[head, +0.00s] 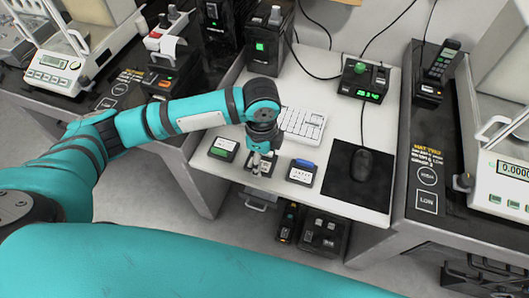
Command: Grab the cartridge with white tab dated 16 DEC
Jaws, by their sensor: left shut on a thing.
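Several small dark cartridges with white labels lie in a row near the front edge of the white table. The left one (222,149) has a green tab and the right one (301,173) has a blue tab. My left gripper (260,164) reaches down from above onto the middle cartridge (250,167) and is shut on it. The fingers hide part of this cartridge and its tab. It is at or just above the table; I cannot tell which. The dates on the labels are too small to read. My right gripper is not in view.
A white keyboard (304,125) lies behind the cartridges. A mouse (362,163) lies on a black mat (349,194) to the right. A small device with a green display (363,83) stands behind. Weighing balances stand on the left (57,69) and right (509,177) tables.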

